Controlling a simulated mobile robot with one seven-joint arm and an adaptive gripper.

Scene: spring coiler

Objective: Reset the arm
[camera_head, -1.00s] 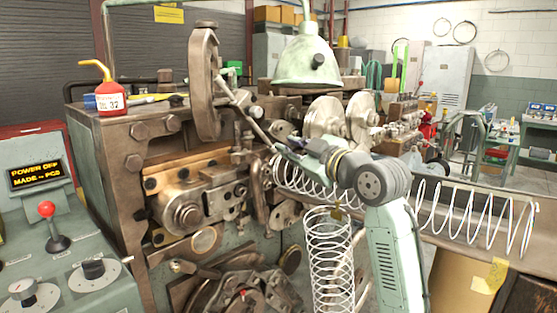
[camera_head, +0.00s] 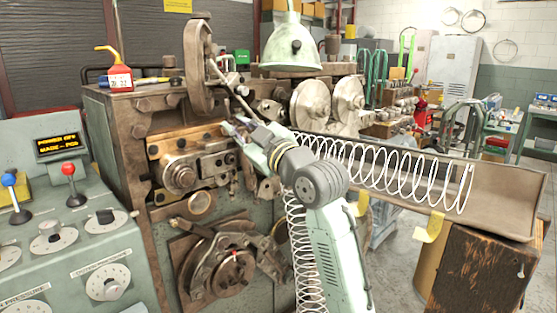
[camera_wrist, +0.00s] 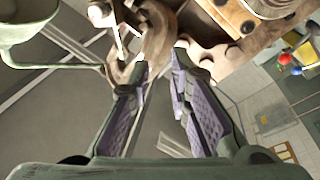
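My gripper (camera_head: 232,130) is at the front of the spring coiler (camera_head: 150,120), near its brown metal lever and rollers. In the wrist view my gripper (camera_wrist: 163,75) has its two purple-lined fingers spread apart with nothing between them. A brown curved machine part (camera_wrist: 150,45) shows just beyond the fingertips; I cannot tell whether they touch it. My arm reaches up from the bottom of the head view, bent at a dark grey joint.
A long coiled spring (camera_head: 390,170) lies in the metal trough (camera_head: 510,190) at right. Another spring (camera_head: 300,250) hangs upright behind my arm. The control console (camera_head: 60,230) with red and blue knobs stands at left. A wooden block (camera_head: 480,275) is at lower right.

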